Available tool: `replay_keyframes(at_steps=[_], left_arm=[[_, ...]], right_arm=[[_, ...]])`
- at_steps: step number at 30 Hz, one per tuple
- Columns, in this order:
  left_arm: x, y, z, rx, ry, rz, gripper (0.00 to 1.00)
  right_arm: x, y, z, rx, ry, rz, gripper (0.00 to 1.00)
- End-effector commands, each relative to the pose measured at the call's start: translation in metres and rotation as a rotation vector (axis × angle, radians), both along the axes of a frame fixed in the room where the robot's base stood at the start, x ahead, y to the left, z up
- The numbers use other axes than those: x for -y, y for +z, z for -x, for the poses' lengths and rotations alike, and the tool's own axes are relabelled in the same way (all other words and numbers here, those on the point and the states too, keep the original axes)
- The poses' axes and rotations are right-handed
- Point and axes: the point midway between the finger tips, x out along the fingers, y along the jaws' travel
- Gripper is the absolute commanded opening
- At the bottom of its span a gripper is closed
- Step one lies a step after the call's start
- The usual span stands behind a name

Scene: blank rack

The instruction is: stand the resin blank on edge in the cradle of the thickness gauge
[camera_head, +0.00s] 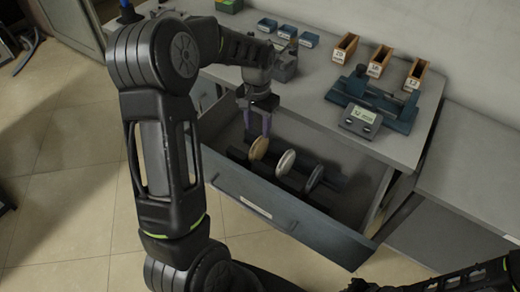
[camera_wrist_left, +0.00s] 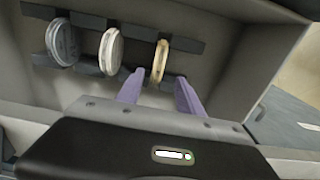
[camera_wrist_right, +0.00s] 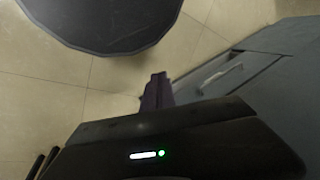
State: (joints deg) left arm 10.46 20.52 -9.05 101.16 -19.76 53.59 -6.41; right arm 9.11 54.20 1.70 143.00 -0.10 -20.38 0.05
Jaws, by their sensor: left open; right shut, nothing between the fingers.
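Three round blanks stand on edge in a dark rack (camera_head: 335,178) inside an open drawer: a tan one (camera_head: 259,148), a cream one (camera_head: 286,162) and a grey one (camera_head: 315,178). The tan one looks most like resin. In the left wrist view, the tan blank (camera_wrist_left: 159,61) is nearest my fingers, beyond the gap between them. My left gripper (camera_head: 259,122) is open and empty, pointing down into the drawer near the tan blank, apart from it. The thickness gauge (camera_head: 375,101), blue with a grey display, stands on the worktop; its cradle is empty. My right gripper (camera_wrist_right: 157,91) is shut and empty, over the floor.
The drawer front (camera_head: 265,205) and its side walls surround the rack. Several wooden bins (camera_head: 379,61) with number labels and small blue trays (camera_head: 287,32) stand at the back of the worktop. A lower grey counter (camera_head: 480,170) lies to the right.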

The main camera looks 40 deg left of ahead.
Motion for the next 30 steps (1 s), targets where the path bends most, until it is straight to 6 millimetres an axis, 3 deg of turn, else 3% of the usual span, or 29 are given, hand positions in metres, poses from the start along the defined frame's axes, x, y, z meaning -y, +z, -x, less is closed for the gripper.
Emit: replay_keyframes(at_steps=[11,22,30], left_arm=[[0.000,-0.025,0.001,-0.002,0.000,0.001,0.44],[0.001,-0.030,0.000,-0.002,0.000,0.000,0.44],[0.003,-0.067,0.000,-0.004,0.001,0.000,0.44]], right_arm=[[0.000,0.002,0.000,0.000,0.000,0.000,0.00],[0.000,0.004,0.000,0.000,0.000,0.000,0.00],[0.000,0.012,0.000,0.000,0.000,0.000,0.00]])
